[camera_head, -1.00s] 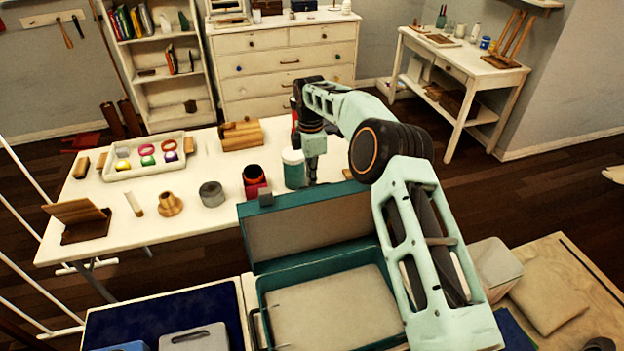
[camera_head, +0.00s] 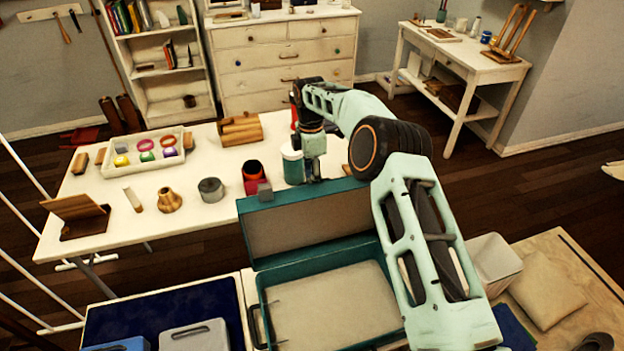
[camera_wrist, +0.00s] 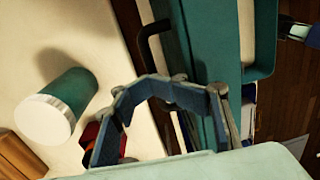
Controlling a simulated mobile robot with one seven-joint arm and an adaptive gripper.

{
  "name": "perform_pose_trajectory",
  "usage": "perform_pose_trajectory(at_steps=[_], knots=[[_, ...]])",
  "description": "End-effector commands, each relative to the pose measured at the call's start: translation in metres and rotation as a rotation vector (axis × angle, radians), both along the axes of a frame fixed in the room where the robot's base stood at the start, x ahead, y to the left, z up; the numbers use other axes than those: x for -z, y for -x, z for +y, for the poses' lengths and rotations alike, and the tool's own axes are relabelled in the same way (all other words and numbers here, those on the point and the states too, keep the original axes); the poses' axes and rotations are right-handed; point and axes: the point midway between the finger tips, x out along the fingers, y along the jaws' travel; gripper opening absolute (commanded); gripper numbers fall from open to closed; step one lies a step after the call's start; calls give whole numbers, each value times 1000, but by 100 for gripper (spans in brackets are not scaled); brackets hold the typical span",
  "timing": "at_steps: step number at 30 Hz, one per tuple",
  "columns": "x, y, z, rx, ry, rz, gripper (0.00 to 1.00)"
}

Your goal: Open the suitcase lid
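The suitcase (camera_head: 262,290) is teal with a beige lining. In the head view it stands open, its lid (camera_head: 310,222) raised roughly upright at the back, the lined inside facing the camera. My gripper (camera_head: 313,176) is just behind the lid's top edge, pointing down by the table; my arm crosses over the suitcase's right side. In the wrist view my gripper (camera_wrist: 163,110) shows as a blue-grey arch, with the teal suitcase (camera_wrist: 205,45) and a dark handle close by on the right. I cannot tell whether its fingers are apart or whether they touch the lid.
A white bin (camera_head: 495,262) stands right of the suitcase.

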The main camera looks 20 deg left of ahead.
Motion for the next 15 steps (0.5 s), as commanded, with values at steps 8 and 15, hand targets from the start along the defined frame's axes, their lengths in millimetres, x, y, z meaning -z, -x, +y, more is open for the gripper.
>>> perform_pose_trajectory(at_steps=[8, 15], knots=[[-33, -2, 0, 1, 3, -1, 26], [-88, -5, 3, 0, -1, -3, 26]])
